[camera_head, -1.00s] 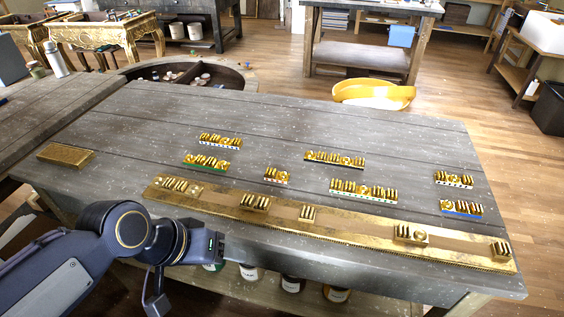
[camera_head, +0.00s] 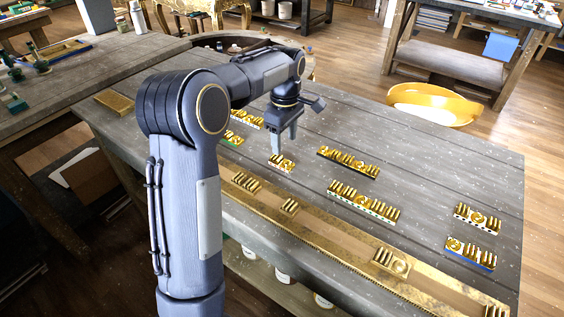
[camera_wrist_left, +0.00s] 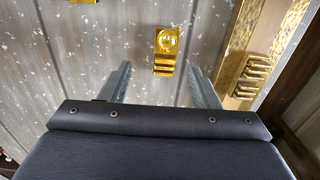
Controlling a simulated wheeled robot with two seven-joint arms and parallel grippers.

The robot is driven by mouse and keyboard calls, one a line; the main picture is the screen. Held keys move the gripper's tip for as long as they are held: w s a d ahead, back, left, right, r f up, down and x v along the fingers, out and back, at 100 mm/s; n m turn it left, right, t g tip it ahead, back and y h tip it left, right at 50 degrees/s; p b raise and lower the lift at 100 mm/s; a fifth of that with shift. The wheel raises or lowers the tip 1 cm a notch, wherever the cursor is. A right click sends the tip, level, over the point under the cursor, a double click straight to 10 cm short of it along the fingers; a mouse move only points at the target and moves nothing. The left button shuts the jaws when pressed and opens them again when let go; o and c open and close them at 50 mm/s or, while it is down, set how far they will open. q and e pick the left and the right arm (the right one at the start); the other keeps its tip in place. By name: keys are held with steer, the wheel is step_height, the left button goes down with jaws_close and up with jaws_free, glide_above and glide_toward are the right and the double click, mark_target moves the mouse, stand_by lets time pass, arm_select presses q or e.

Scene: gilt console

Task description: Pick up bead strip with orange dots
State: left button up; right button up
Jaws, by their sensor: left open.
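A short gilt bead strip (camera_head: 281,162) lies on the grey table; the colour of its edge dots is too small to tell. My left gripper (camera_head: 284,138) points down just above it, open and empty. In the left wrist view a short gilt strip with a round boss (camera_wrist_left: 167,42) lies ahead of and between the two open fingers (camera_wrist_left: 159,66), apart from both. Other gilt bead strips lie nearby: one at the back middle (camera_head: 348,162), a longer one with pale dots (camera_head: 363,201), and two at the right (camera_head: 477,218) (camera_head: 470,253). My right gripper is out of view.
A long gilt rail (camera_head: 330,240) with raised pieces runs along the table's front edge. A gilt block (camera_head: 114,101) lies at the left. More strips (camera_head: 246,118) are partly hidden behind my left arm. A yellow tub (camera_head: 433,104) stands beyond the table.

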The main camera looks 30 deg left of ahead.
mark_target(282, 159)
arm_select(q)
steer(key=f, duration=0.3)
steer(key=s+f, duration=0.1)
steer(key=shift+a+f, duration=0.2)
steer(key=shift+f, duration=0.2)
steer(key=shift+w+f, duration=0.1)
steer(key=shift+f, duration=0.45)
steer(key=c, duration=1.1)
steer(key=shift+r, duration=0.1)
